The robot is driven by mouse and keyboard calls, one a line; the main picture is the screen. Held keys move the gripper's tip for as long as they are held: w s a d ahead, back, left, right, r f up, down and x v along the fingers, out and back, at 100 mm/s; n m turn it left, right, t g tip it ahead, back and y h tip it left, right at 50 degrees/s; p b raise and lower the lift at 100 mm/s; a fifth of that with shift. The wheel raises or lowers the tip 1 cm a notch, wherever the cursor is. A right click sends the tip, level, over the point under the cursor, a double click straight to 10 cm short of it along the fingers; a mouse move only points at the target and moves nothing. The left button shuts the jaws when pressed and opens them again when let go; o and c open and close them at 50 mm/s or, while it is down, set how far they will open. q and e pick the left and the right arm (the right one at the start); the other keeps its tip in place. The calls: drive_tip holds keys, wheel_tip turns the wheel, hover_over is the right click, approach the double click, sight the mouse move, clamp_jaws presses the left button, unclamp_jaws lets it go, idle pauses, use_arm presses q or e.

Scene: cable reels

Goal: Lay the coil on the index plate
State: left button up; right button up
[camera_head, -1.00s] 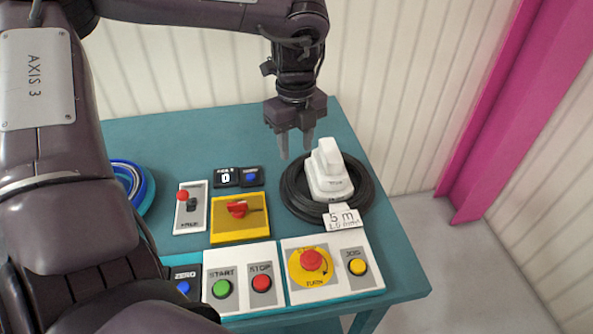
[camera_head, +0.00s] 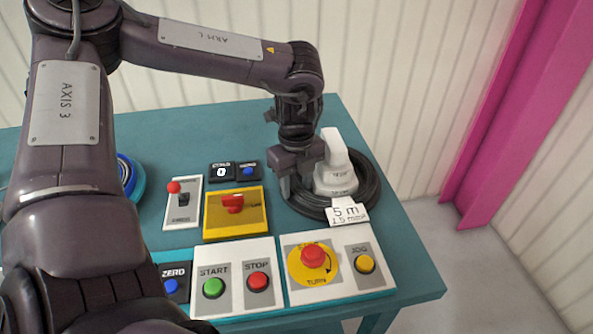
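A black cable coil (camera_head: 368,192) lies on the right part of the table around a white upright block (camera_head: 337,180). A white tag reading "5 m" (camera_head: 347,212) sits at its front edge. My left gripper (camera_head: 287,190) points down at the coil's left side, with its fingertips at the cable ring. Whether the fingers have closed on the cable cannot be told. A blue coil (camera_head: 129,177) at the left is mostly hidden behind my arm. I cannot make out an index plate for certain. My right gripper is not in view.
On the teal table (camera_head: 180,130) stand a red lever switch (camera_head: 183,203), a yellow box with a red knob (camera_head: 234,214) and small black displays (camera_head: 222,172). The table's back is clear.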

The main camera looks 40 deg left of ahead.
use_arm(q)
drive_tip(key=shift+f, duration=0.2)
drive_tip(key=shift+c, duration=0.3)
clamp_jaws()
drive_tip(key=shift+c, duration=1.8)
unclamp_jaws()
clamp_jaws()
drive_tip(key=shift+w+r, duration=0.1)
drive_tip(key=shift+r, duration=0.1)
drive_tip(key=shift+r+p, duration=0.35)
drive_tip(key=shift+r, duration=0.25)
